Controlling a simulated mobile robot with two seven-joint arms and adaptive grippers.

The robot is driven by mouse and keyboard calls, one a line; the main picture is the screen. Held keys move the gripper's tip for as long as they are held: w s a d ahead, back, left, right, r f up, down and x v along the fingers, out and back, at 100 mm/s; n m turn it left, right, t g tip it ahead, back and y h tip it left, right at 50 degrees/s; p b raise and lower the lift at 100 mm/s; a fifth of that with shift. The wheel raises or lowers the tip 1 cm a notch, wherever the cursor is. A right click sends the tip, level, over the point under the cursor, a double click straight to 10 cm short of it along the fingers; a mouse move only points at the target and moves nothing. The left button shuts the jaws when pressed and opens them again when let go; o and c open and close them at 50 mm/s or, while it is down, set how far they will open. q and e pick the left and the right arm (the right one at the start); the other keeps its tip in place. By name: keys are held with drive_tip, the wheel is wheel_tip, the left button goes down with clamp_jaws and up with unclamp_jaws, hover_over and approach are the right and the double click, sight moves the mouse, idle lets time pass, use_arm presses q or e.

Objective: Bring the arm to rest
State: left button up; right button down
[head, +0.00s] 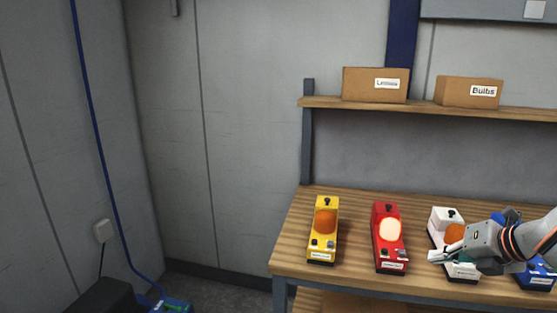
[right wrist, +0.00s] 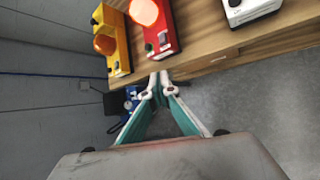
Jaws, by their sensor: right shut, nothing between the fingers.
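My right gripper (head: 436,256) comes in from the right in the head view, in front of the white lamp unit (head: 440,217) and partly covering it. In the right wrist view the fingertips of the gripper (right wrist: 158,80) meet, with nothing between them, near the table's front edge. A yellow lamp unit (head: 324,246) and a red lamp unit (head: 387,253) stand to the left of the gripper on the wooden table (head: 290,238). The red unit's lamp glows brightly. A blue lamp unit (head: 536,280) is partly hidden behind my right arm. My left gripper is not in view.
A shelf (head: 325,103) above the table holds two labelled cardboard boxes (head: 361,85) (head: 458,91). A blue item (head: 172,306) lies on the floor at lower left, by a dark box (head: 105,298). The floor left of the table is otherwise mostly clear.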

drive_tip(key=s+d+f+m+t, duration=0.1)
drive_tip(key=s+d+f+m, duration=0.35)
drive_tip(key=f, duration=0.35)
drive_tip(key=s+d+f+m, duration=0.4)
drive_tip(key=d+f+m, duration=0.15)
drive_tip(key=f, duration=0.25)
drive_tip(key=s+a+f+m+t, duration=0.1)
drive_tip(key=s+a+f+m, duration=0.25)
drive_tip(key=f, duration=0.25)
drive_tip(key=s+a+f+m, duration=0.2)
drive_tip(key=s+f+m, duration=0.1)
drive_tip(key=s+f, duration=0.25)
drive_tip(key=s+a+f+m, duration=0.2)
drive_tip(key=a+m, duration=0.1)
drive_tip(key=a, duration=0.4)
drive_tip(key=s+a+f+m, duration=0.2)
drive_tip(key=a+f+m, duration=0.1)
drive_tip(key=a, duration=0.5)
drive_tip(key=s+a+f+m, duration=0.1)
drive_tip(key=a+f+m, duration=0.2)
drive_tip(key=a, duration=0.4)
drive_tip(key=shift+s+a+f+m+h, duration=0.15)
drive_tip(key=shift+s+m+h, duration=0.2)
drive_tip(key=shift+m, duration=0.4)
